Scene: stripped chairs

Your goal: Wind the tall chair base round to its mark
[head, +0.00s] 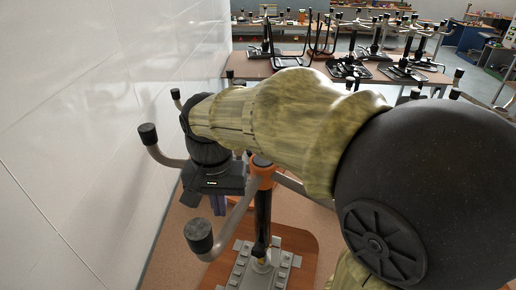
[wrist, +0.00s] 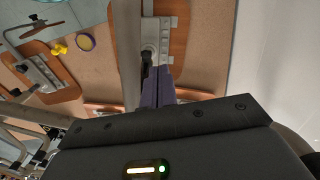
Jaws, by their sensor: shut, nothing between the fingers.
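The tall chair base (head: 262,212) stands upright in the head view, with a black column, an orange hub and grey metal arms ending in black caps. One capped arm reaches toward the camera and another goes to the left. My gripper (head: 219,205) points down left of the hub, between these two arms, its purple fingers together and empty. In the wrist view my gripper (wrist: 157,88) shows shut beside a grey arm of the chair base (wrist: 127,45); I cannot tell whether they touch. My arm hides part of the base. I cannot make out the mark.
A grey bolted plate (head: 285,262) on an orange-brown board holds the column's foot. A white wall (head: 85,130) runs close on the left. Tables with more upturned chair bases (head: 350,68) stand behind. The wrist view shows a second board (wrist: 50,85) and yellow items (wrist: 60,48).

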